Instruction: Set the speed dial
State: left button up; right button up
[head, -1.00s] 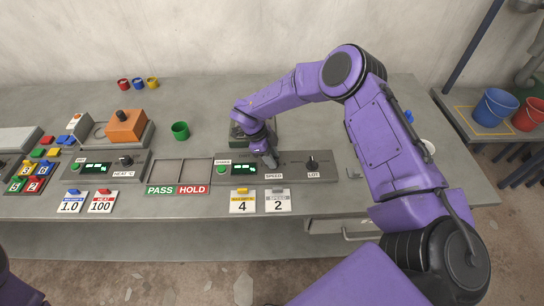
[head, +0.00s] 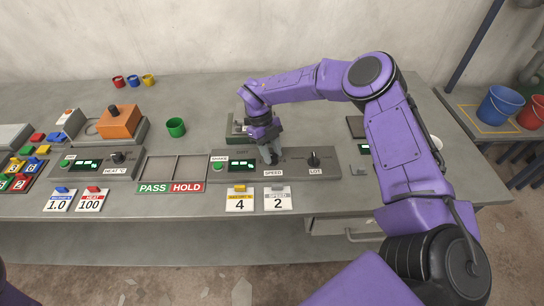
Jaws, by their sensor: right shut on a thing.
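The SPEED label (head: 273,173) is on the panel's front, just below my right gripper (head: 270,157). My right gripper points down and is shut on the speed dial, which its fingers hide. Only a sliver of my left arm shows at the lower left edge.
A card reading 4 (head: 239,204) lies beside the speed card. PASS and HOLD trays (head: 172,187) are left of the panel. A green cup (head: 176,127) stands behind them. An orange block (head: 119,122) is farther left. Buckets (head: 499,104) stand at the right.

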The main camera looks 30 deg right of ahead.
jog(key=shift+d+m+y+b, duration=0.1)
jog(key=shift+m+y+b, duration=0.7)
jog(key=shift+m+b, duration=0.95)
jog(key=shift+m+p, duration=0.35)
jog(key=shift+m, duration=0.1)
jog(key=o, duration=0.9)
jog(key=shift+o, duration=0.7)
jog(key=shift+w, duration=0.1)
jog(key=b+v, duration=0.1)
jog(key=v, duration=0.9)
jog(key=shift+r, duration=0.25)
jog(key=shift+d+f, duration=0.1)
jog(key=shift+d, duration=0.05)
